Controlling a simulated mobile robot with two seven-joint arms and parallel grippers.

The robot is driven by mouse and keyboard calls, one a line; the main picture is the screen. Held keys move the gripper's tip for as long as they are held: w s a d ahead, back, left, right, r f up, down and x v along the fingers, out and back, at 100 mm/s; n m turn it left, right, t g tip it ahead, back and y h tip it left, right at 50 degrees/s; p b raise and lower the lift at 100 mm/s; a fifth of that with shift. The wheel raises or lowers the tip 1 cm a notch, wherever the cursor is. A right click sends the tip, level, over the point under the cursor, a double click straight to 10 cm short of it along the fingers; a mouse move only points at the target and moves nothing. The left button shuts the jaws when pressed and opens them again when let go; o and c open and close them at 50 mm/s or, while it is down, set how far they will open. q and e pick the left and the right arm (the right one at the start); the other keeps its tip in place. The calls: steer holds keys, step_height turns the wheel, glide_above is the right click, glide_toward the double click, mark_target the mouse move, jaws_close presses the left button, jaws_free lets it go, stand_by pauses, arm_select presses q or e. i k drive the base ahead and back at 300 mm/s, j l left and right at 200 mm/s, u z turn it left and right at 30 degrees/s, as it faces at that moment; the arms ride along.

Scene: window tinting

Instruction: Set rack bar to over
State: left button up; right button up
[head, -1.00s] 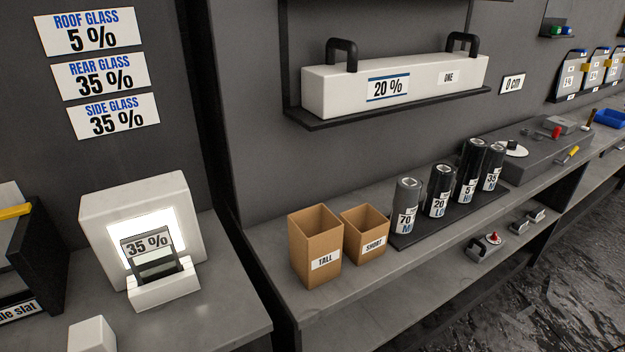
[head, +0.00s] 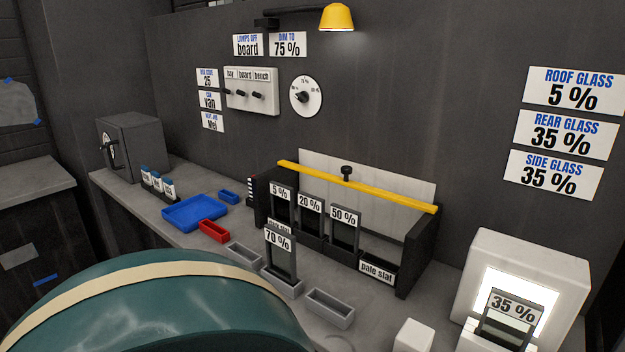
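The rack (head: 414,255) stands on the bench with dark end walls and a pale back panel. Its yellow bar (head: 390,197) runs across the top from one end wall to the other. A black knob (head: 346,172) shows at the middle of the bar. Sample slats marked 5 % (head: 281,208), 20 % (head: 310,217) and 50 % (head: 344,230) stand in the rack below the bar. The slot labelled pale slat (head: 377,272) shows no slat. A 70 % slat (head: 281,256) stands in a holder in front of the rack. Neither gripper is in view.
A lit light box (head: 481,266) with a 35 % sample stands to the right. Small grey trays (head: 330,308), a red tray (head: 214,231) and a blue tray (head: 194,214) lie on the bench. A switch panel (head: 251,91) and dial (head: 305,97) are on the wall.

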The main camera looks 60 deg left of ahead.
mark_target(346, 170)
steer(key=u, duration=1.75)
